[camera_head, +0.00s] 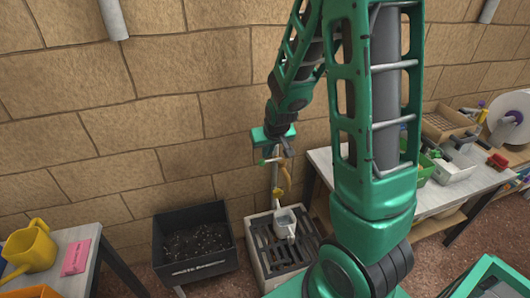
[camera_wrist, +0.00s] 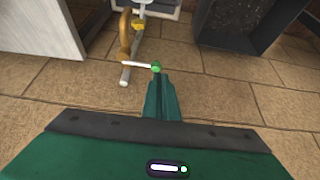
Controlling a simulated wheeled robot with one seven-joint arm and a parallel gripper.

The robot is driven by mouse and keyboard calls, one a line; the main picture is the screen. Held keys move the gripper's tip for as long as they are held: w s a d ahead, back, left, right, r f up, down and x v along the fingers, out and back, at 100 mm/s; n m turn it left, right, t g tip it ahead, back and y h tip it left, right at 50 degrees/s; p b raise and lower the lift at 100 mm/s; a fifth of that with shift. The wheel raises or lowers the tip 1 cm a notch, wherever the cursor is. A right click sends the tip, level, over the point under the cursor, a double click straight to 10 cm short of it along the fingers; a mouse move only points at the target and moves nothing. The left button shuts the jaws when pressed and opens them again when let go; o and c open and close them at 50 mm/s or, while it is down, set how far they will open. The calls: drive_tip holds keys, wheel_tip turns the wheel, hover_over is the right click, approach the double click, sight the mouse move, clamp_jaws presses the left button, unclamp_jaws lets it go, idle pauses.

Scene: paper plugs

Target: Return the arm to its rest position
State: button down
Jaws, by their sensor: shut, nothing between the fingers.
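My green arm reaches up and bends over toward the brick wall in the head view. My gripper (camera_head: 284,151) hangs at its end, in front of the wall and above a tap (camera_head: 275,180) with a yellow part. In the wrist view my gripper (camera_wrist: 160,82) shows as green fingers close together, with nothing between them. The tap (camera_wrist: 126,45) stands just beyond the fingertips there. A contact between them cannot be made out. The fingers are small and partly hidden in the head view.
A grey-white cup (camera_head: 284,218) stands on a grated basin (camera_head: 255,243) below. A black bin (camera_head: 193,268) is left of it. A cluttered white bench (camera_head: 440,197) stands right.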

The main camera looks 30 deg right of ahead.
idle(0.3)
drive_tip(key=s+r+m+g, duration=0.1)
drive_tip(key=s+r, duration=0.3)
drive_tip(key=s, duration=0.6)
drive_tip(key=s+d+r+m+g+y, duration=0.1)
drive_tip(key=s+r, duration=0.4)
drive_tip(key=s, duration=0.5)
drive_tip(key=s+r+m+g, duration=0.1)
drive_tip(key=s+r+g, duration=0.2)
drive_tip(key=s, duration=0.7)
drive_tip(key=shift+s+d+r+m+y, duration=0.3)
drive_tip(key=shift+s+d+r, duration=0.1)
drive_tip(key=shift+r, duration=0.45)
drive_tip(key=shift+g, duration=0.3)
